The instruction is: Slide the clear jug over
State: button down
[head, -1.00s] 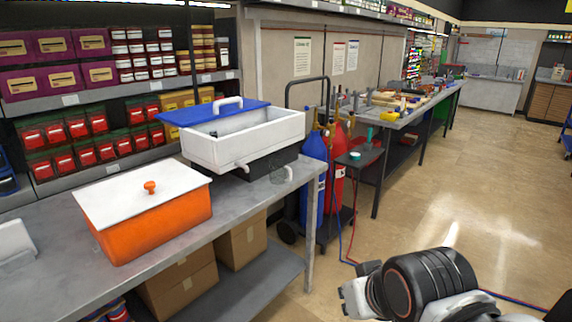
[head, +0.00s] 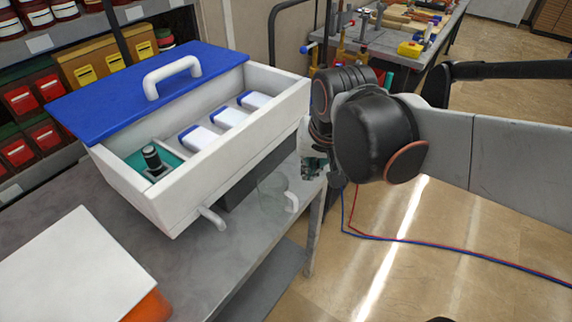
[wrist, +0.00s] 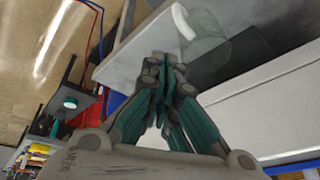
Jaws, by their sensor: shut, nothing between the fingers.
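The clear jug (head: 271,189) stands on the grey bench (head: 235,252) near its right end, in front of the white box's dark base. Its pale handle faces the bench's front edge. In the wrist view the jug (wrist: 207,38) is just past my fingertips, with its white handle nearest them. My gripper (head: 314,166) is to the right of the jug in the head view, at the bench's end. In the wrist view my gripper (wrist: 165,66) has its teal-lined fingers together and empty. I cannot tell whether it touches the jug.
The white box (head: 220,170) with a blue lid (head: 150,95) and a white spout (head: 212,218) stands left of the jug. A white-lidded orange container (head: 75,270) is nearer. Red and blue hoses (head: 440,245) cross the floor.

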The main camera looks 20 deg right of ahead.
jog(key=w+m+g+p, duration=0.2)
jog(key=w+m+p, duration=0.1)
jog(key=w, duration=0.3)
jog(key=m+g+p, duration=0.2)
jog(key=m+p, duration=0.2)
jog(key=p, duration=0.1)
send_over(291, 189)
jog(key=w+d, duration=0.2)
jog(key=d, duration=0.1)
notch_tip(291, 189, down, 3)
jog(key=f+b, duration=0.3)
jog(key=f, duration=0.7)
jog(key=shift+a+f, duration=0.2)
jog(key=shift+s+a+f+b, duration=0.1)
jog(key=shift+s+a+b, duration=0.2)
jog(key=shift+s+a, duration=0.3)
jog(key=shift+s+a+b, duration=0.25)
jog(key=shift+s+a, duration=0.1)
jog(key=shift+a, duration=0.3)
jog(key=shift+s+a, duration=0.2)
jog(key=shift+a, duration=0.15)
jog(key=s+a, duration=0.3)
jog(key=a, duration=0.1)
jog(key=s+a+b, duration=0.1)
jog(key=s+a, duration=0.3)
jog(key=a, duration=0.1)
jog(key=s+a, duration=0.3)
jog(key=a, duration=0.2)
jog(key=shift+s, duration=0.15)
